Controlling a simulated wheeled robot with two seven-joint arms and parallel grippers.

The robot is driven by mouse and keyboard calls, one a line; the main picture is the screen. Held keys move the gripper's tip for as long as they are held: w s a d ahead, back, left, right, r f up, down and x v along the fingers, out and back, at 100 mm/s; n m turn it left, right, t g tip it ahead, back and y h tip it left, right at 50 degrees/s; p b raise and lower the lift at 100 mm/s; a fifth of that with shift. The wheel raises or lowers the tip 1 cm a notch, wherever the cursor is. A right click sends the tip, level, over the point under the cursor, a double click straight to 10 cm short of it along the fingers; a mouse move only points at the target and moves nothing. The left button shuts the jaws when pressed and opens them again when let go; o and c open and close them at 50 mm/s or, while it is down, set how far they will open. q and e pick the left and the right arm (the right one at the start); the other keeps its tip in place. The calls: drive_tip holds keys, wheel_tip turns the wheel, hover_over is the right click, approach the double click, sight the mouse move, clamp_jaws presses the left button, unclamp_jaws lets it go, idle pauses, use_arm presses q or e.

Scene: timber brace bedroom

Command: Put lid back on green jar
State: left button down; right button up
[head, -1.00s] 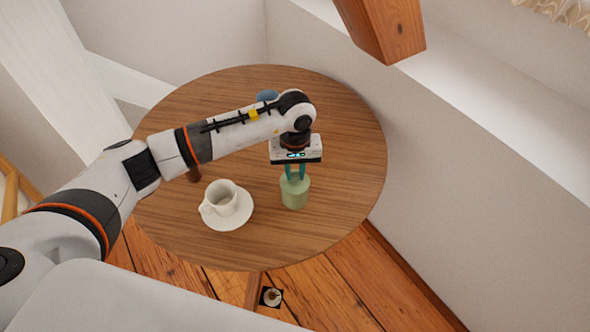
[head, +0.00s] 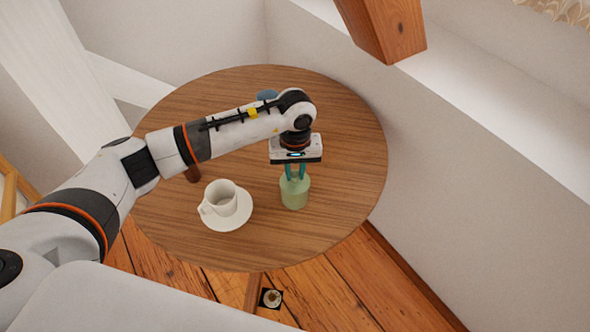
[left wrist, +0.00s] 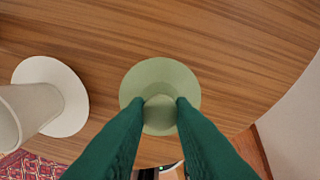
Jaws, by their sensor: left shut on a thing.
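The green jar (head: 295,195) stands upright on the round wooden table, right of the cup. My left gripper (head: 295,173) is right above it, fingers pointing down at its top. In the left wrist view the teal fingertips (left wrist: 160,104) are shut on the round knob of the green lid (left wrist: 160,75). The lid sits at the top of the jar and hides the jar body in that view. I cannot tell whether the lid is fully seated on the rim. My right gripper is not in view.
A white cup (head: 221,196) on a saucer (head: 230,222) stands left of the jar. A blue thing (head: 267,95) and a brown thing (head: 192,174) are partly hidden by my left arm. The table's (head: 345,130) right side is clear; a wall lies beyond.

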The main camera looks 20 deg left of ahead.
use_arm(q)
drive_tip(key=c, duration=0.7)
unclamp_jaws()
drive_tip(key=shift+r, duration=0.15)
drive_tip(key=shift+r+p, duration=1.45)
drive_tip(key=shift+r, duration=1.9)
clamp_jaws()
